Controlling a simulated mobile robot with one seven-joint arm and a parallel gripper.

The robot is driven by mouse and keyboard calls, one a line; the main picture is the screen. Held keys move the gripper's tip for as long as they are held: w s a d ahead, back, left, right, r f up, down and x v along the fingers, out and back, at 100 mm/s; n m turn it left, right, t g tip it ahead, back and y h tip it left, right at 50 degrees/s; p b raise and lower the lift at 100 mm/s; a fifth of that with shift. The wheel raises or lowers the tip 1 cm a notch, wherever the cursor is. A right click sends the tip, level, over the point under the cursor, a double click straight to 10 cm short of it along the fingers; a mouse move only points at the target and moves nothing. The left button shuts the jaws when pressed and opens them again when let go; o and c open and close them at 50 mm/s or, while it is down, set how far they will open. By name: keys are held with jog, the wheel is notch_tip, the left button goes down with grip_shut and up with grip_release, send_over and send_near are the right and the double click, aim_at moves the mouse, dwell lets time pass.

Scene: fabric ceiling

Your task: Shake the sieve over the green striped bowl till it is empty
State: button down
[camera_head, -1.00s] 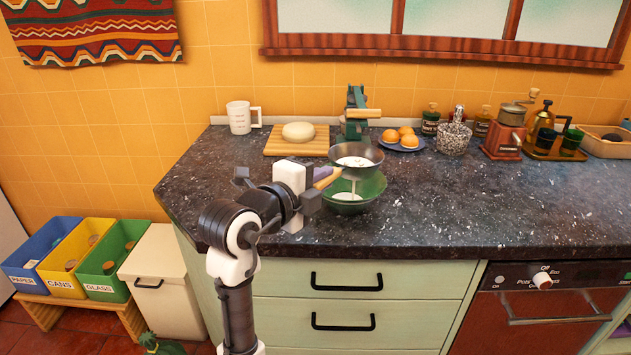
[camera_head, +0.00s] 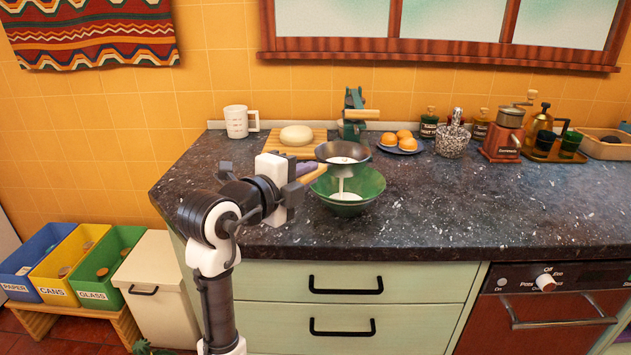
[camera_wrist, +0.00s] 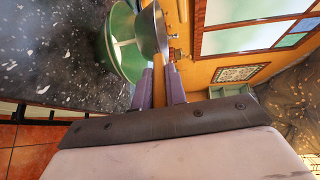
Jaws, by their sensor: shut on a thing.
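The dark grey sieve (camera_head: 352,151) hangs level over the green bowl (camera_head: 372,188), a little toward its left and back, with white powder still in it. A thin white stream falls from the sieve into the bowl, where white powder lies. My gripper (camera_head: 310,174) is shut on the sieve's wooden handle, left of the bowl. In the wrist view, my purple fingers (camera_wrist: 160,84) are close together, with the sieve (camera_wrist: 151,32) beyond them and the bowl (camera_wrist: 132,62) to the left.
A white measuring cup (camera_head: 237,122) stands at the back left. The counter right of the bowl is clear.

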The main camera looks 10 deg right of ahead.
jog(key=shift+w+a+b, duration=0.1)
jog(key=shift+a+b, duration=0.05)
jog(key=shift+b, duration=0.6)
jog(key=s+d, duration=0.2)
jog(key=shift+s+d+b, duration=0.2)
jog(key=shift+d+b, duration=0.1)
jog(key=shift+b, duration=0.05)
jog(key=shift+r, duration=0.1)
notch_tip(320, 180, up, 5)
jog(key=p, duration=0.3)
dwell(0.7)
